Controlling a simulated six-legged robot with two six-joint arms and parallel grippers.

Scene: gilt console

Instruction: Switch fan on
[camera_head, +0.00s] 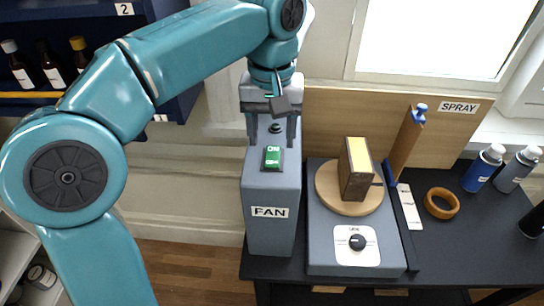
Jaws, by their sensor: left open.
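A grey box labelled FAN (270,225) stands at the left end of the black table. A green rocker switch (272,157) with small white lettering is set in its sloping top; I cannot tell which side is pressed. My left gripper (272,140) points down over the back of the box, just behind the switch. Its two grey fingers are apart, with nothing seen held between them. A small dark round part (275,128) shows between the fingers. Whether the fingers touch the box is unclear. My right gripper is not in view.
Right of the box is a grey unit with a dial (357,242) and round wooden plate (325,190) bearing a brown block (356,170). A wooden ring (441,203), blue can (483,168) and grey can (516,169) stand further right. A wooden SPRAY board (340,110) stands behind.

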